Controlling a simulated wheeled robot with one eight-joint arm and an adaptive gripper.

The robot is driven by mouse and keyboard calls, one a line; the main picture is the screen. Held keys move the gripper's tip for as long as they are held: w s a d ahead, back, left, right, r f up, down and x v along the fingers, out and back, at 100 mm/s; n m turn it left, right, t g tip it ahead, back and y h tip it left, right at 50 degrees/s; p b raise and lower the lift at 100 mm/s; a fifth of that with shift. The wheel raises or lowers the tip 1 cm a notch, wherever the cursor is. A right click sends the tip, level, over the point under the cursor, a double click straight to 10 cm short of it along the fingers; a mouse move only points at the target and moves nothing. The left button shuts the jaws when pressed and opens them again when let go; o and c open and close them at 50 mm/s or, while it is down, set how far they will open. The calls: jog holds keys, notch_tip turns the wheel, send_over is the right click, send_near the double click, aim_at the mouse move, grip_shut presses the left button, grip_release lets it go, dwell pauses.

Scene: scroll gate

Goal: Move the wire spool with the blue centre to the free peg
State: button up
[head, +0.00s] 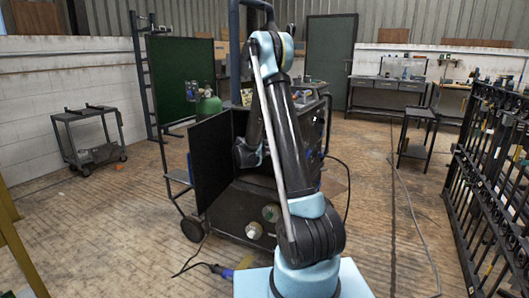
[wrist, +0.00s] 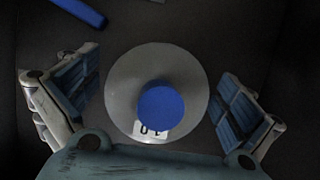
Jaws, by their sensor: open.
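The wire spool with the blue centre (wrist: 125,80) shows in the wrist view as a pale grey disc, seen face on. A white label with dark figures is partly covered by the blue centre. My gripper (wrist: 152,97) is open, with one finger on each side of the spool and a gap on both sides. A blue bar (wrist: 80,12) shows at the top left; I cannot tell if it is a peg. In the head view my arm reaches to the dark cart (head: 248,200), and my gripper and the spool are hidden there.
A black panel (head: 211,165) stands open on the cart's left side. Two round pale pieces (head: 271,212) sit low on the cart's front. A green cylinder (head: 209,108) stands behind it. A black iron gate (head: 495,180) is at the right. The floor between is mostly clear, with cables.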

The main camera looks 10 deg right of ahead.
jog(key=shift+c, duration=0.2)
jog(key=c, duration=1.9)
jog(key=o, duration=1.1)
jog(key=c, duration=0.7)
jog(key=shift+s+a, duration=0.8)
jog(key=shift+s, duration=0.3)
jog(key=shift+s+a, duration=0.75)
jog(key=shift+s, duration=0.3)
jog(key=shift+s+a, duration=0.8)
jog(key=shift+s, duration=0.3)
